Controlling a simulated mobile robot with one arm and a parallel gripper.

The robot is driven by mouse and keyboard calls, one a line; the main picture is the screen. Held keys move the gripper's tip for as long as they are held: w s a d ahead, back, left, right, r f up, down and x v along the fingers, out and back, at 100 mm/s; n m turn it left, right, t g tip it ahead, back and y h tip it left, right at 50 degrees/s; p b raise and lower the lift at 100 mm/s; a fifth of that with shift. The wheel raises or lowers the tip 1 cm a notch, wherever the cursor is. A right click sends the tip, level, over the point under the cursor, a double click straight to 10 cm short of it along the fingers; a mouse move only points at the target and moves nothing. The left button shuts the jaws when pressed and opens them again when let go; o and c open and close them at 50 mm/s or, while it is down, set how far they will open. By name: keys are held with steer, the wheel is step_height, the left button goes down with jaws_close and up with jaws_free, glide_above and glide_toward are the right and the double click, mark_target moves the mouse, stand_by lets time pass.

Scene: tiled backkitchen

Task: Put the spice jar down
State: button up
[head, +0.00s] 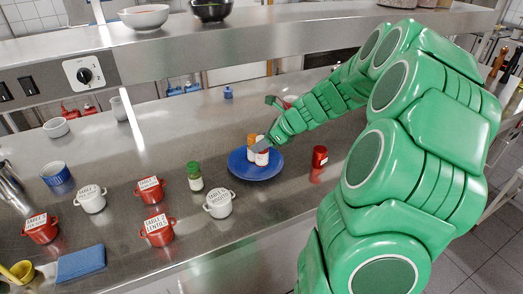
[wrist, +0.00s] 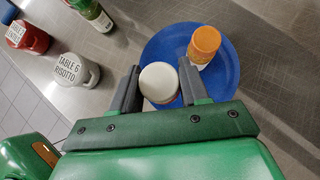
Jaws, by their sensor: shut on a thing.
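My gripper (head: 262,143) is shut on a spice jar (head: 262,157) with a red-and-white body. In the wrist view the jar's round white lid (wrist: 158,80) sits between my two fingers (wrist: 160,88). The jar is upright over the blue plate (head: 245,173); I cannot tell whether its base touches the plate. A second jar with an orange lid (head: 251,139) stands on the plate close beside it, and its lid shows to the right of my fingers in the wrist view (wrist: 206,40). My fingers partly hide the held jar's top in the head view.
A red jar (head: 320,156) stands on the steel counter right of the plate. A green-lidded jar (head: 195,177) and a white labelled pot (head: 218,204) stand to its left, with red pots (head: 158,229) further left. The counter behind the plate has free room.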

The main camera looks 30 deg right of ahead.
steer(key=shift+w+f, duration=0.25)
steer(key=shift+f, duration=1.6)
steer(key=shift+f, duration=0.45)
steer(key=o, duration=1.1)
steer(key=shift+o, duration=0.2)
